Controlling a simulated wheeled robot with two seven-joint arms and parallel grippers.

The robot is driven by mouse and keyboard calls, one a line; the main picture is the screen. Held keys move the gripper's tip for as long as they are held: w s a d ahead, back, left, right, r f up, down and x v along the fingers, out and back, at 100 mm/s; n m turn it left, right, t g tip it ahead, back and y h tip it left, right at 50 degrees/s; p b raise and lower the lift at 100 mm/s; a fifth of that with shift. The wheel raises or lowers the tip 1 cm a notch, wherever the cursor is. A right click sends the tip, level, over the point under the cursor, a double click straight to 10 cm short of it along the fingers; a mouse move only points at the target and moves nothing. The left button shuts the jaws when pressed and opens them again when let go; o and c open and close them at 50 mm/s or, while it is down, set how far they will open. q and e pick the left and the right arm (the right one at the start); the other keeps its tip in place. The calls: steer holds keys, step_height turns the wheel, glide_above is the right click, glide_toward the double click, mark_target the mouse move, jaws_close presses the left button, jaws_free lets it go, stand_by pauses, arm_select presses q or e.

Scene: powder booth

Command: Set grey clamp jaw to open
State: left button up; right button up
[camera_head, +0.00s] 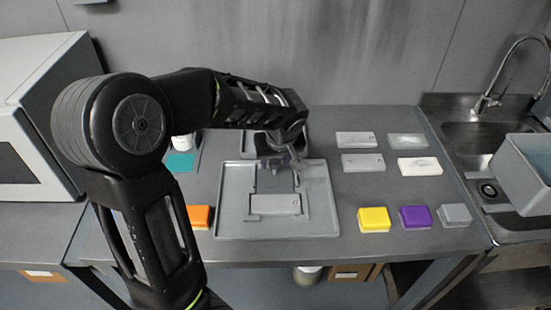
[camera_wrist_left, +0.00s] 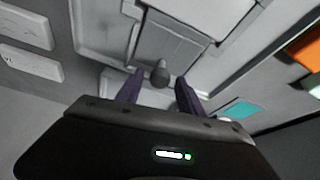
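The grey clamp fixture (camera_head: 276,205) sits on a grey tray, with a light flat block at its front and a darker grey plate (camera_head: 274,182) behind it. In the left wrist view the darker plate (camera_wrist_left: 172,45) shows with a dark rounded knob (camera_wrist_left: 160,74) at its edge. My left gripper (camera_head: 280,164) is over the back part of the fixture. Its two dark fingers (camera_wrist_left: 159,88) are apart, one on each side of the knob, with gaps visible. Whether the jaw is open or closed is not clear. My right gripper is not in view.
The tray (camera_head: 225,215) has a raised rim. Orange (camera_head: 199,216), yellow (camera_head: 374,220), purple (camera_head: 415,217) and grey (camera_head: 454,215) blocks lie near the front edge. Several pale plates (camera_head: 363,163) lie to the right. A sink (camera_head: 485,145) is far right.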

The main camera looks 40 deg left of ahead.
arm_select(q)
jaws_close()
stand_by(1.2)
